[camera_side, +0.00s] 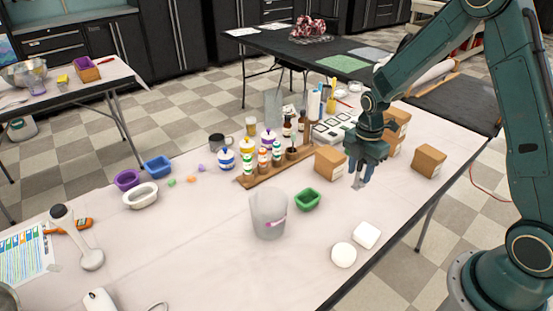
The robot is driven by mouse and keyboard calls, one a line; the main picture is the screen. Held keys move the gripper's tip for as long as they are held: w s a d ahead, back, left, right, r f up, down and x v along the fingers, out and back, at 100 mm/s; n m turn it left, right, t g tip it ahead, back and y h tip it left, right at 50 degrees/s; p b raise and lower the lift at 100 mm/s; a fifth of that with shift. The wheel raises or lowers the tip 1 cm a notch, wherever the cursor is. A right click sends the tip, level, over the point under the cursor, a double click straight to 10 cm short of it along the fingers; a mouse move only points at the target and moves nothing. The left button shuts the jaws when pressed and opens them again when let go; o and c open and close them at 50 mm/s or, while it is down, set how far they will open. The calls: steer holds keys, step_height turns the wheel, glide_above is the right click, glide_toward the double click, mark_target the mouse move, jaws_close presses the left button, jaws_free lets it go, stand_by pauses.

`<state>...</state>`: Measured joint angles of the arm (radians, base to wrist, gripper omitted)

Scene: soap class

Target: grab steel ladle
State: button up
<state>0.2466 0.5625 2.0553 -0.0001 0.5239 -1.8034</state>
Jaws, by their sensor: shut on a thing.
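The steel ladle (92,259) lies at the left end of the white table, its bowl toward the front and its handle pointing to the back left. My gripper (359,183) is far to the right of it, above the table near the cardboard boxes. It points down and is shut on a small greyish thing between its fingertips, too small to identify. The ladle and my gripper are well apart.
A frosted beaker (268,214) and a green dish (307,199) stand between my gripper and the ladle. Behind them is a wooden rack (246,181) with bottles. White soap pieces (344,254) lie at front right. The front middle of the table is clear.

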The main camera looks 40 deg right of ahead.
step_height(320, 180, up, 11)
steer(key=shift+r, duration=0.1)
stand_by(0.3)
stand_by(0.5)
